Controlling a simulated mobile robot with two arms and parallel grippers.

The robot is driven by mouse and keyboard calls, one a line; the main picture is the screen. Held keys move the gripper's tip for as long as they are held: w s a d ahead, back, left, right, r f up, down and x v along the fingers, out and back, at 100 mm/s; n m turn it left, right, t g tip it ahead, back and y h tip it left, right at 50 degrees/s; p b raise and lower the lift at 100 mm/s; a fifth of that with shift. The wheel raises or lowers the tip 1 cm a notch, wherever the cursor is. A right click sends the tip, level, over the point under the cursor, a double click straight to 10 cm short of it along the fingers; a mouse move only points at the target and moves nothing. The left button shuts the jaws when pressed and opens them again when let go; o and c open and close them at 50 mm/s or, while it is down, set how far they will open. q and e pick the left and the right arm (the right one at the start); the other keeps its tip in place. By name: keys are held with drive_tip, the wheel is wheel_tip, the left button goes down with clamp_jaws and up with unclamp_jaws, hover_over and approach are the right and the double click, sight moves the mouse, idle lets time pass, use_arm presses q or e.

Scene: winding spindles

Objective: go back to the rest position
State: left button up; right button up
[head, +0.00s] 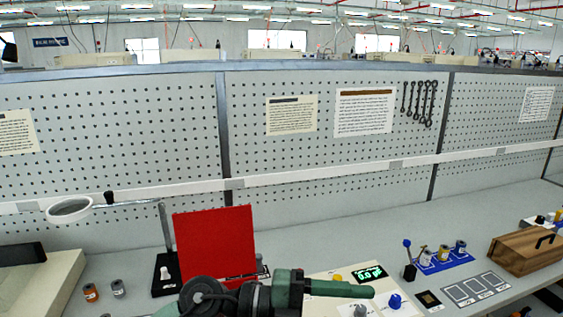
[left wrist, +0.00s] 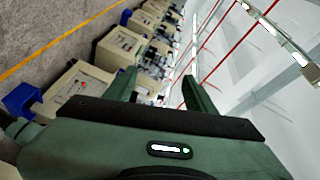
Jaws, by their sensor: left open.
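My left gripper (head: 366,291) is low in the middle of the head view. It is dark green, points to the right and is seen side-on in front of the bench. In the left wrist view its two fingers (left wrist: 160,84) stand apart with nothing between them. That view is tilted and looks out over a hall floor with rows of machines. My right gripper is in neither view.
A red panel (head: 215,245) stands behind my left arm. A control panel with a green display (head: 371,273) lies beyond the gripper. To the right are a blue rack (head: 432,266) with small cylinders and a wooden box (head: 522,252). A pegboard wall (head: 330,165) closes the back.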

use_arm(q)
drive_tip(key=w+a+r+n+t+y, duration=0.2)
drive_tip(key=w+a+r+n+t, duration=0.15)
drive_tip(key=a+n+t, duration=0.45)
drive_tip(key=w+a+r+n+t+y, duration=0.2)
drive_tip(key=w+a+n+t, duration=0.3)
drive_tip(key=n+t, duration=0.7)
drive_tip(key=s+a+f+n+g+y, duration=0.1)
drive_tip(key=a+f+n+g+y, duration=0.1)
drive_tip(key=a+f+n+y, duration=0.6)
drive_tip(key=s+a+f+n+g+y, duration=0.1)
drive_tip(key=a+f+n+g+y, duration=0.15)
drive_tip(key=a+f+y, duration=0.65)
drive_tip(key=s+a+f+g+h, duration=0.15)
drive_tip(key=s+f+g, duration=0.35)
drive_tip(key=s+f, duration=0.6)
drive_tip(key=s+f+g+h, duration=0.2)
drive_tip(key=s+f+g, duration=0.55)
drive_tip(key=s, duration=0.65)
wheel_tip(320, 180, down, 33)
drive_tip(key=b, duration=0.6)
drive_tip(key=s+a+f+b, duration=0.3)
drive_tip(key=s+f+b, duration=0.1)
drive_tip(key=s+f, duration=1.3)
wheel_tip(320, 180, down, 4)
drive_tip(key=shift+s+r+g, duration=0.1)
drive_tip(key=shift+s+g, duration=0.15)
drive_tip(key=shift+g, duration=0.15)
